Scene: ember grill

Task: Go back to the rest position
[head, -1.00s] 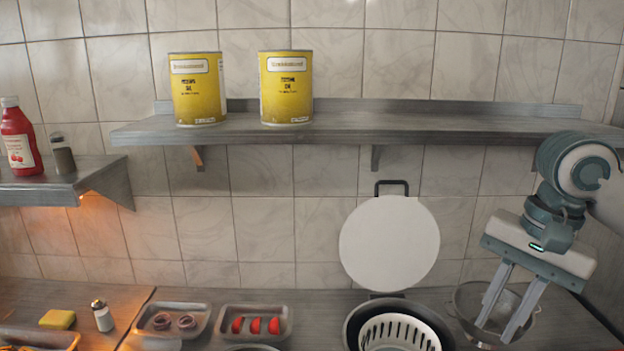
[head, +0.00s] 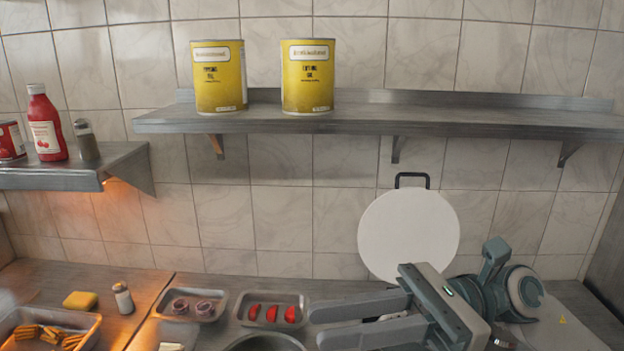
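My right gripper (head: 317,326) is low at the right of the head view, above the counter. It lies on its side with its two grey fingers pointing left, apart from each other and with nothing between them. It covers part of the counter below the white round board (head: 408,234). My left gripper is not in view.
A steel shelf (head: 420,117) with two yellow cans (head: 218,77) (head: 307,77) runs along the wall. A lower left shelf (head: 75,172) holds a red bottle (head: 47,125) and a shaker. Trays (head: 234,306) with food stand on the counter near my fingertips.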

